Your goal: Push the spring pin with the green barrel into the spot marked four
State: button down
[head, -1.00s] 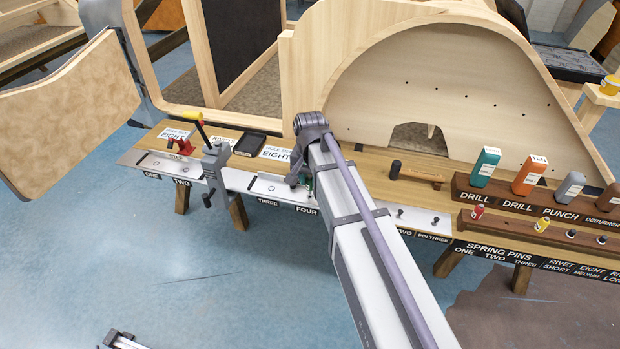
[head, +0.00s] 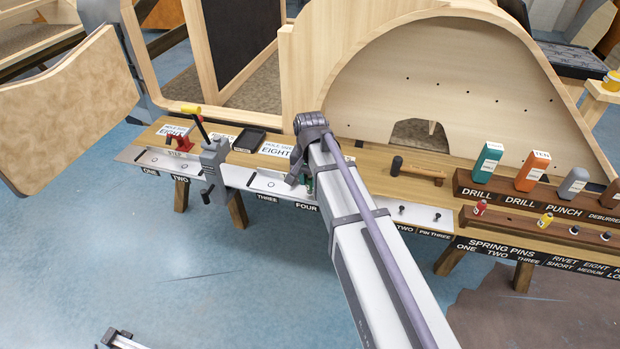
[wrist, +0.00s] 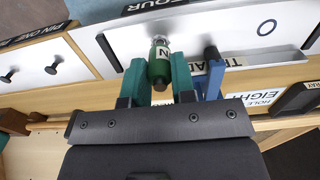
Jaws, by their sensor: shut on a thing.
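The spring pin with the green barrel (wrist: 159,68) is between the green fingers of my gripper (wrist: 158,78) in the wrist view. The gripper is shut on it. The pin's silver tip points at the white metal plate (wrist: 225,40), just beside the FOUR label (wrist: 165,4). The tip looks at or very near the plate; I cannot tell how deep it sits, and the hole there is hidden. In the head view the FOUR label (head: 307,208) shows on the bench edge, and my arm hides most of the gripper and pin.
A blue upright piece (wrist: 213,76) with a dark knob stands close beside the right finger. A grey clamp (head: 214,170) stands left along the bench. A wooden-handled hammer (head: 418,172) lies to the right. Small pins (head: 402,208) stand in the right plate.

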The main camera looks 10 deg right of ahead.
aim_at(310, 178)
jog(key=shift+f+b, duration=0.9)
jog(key=shift+f, duration=0.1)
jog(key=c, duration=0.9)
grip_release()
jog(key=shift+o, duration=0.2)
notch_tip(310, 178, up, 11)
jog(key=p, duration=1.1)
jog(key=shift+r, duration=0.15)
jog(key=shift+f, duration=0.2)
jog(key=s+r+n+p, duration=0.3)
jog(key=s+n, duration=0.3)
jog(key=s, duration=1)
jog(key=shift+s+r, duration=0.2)
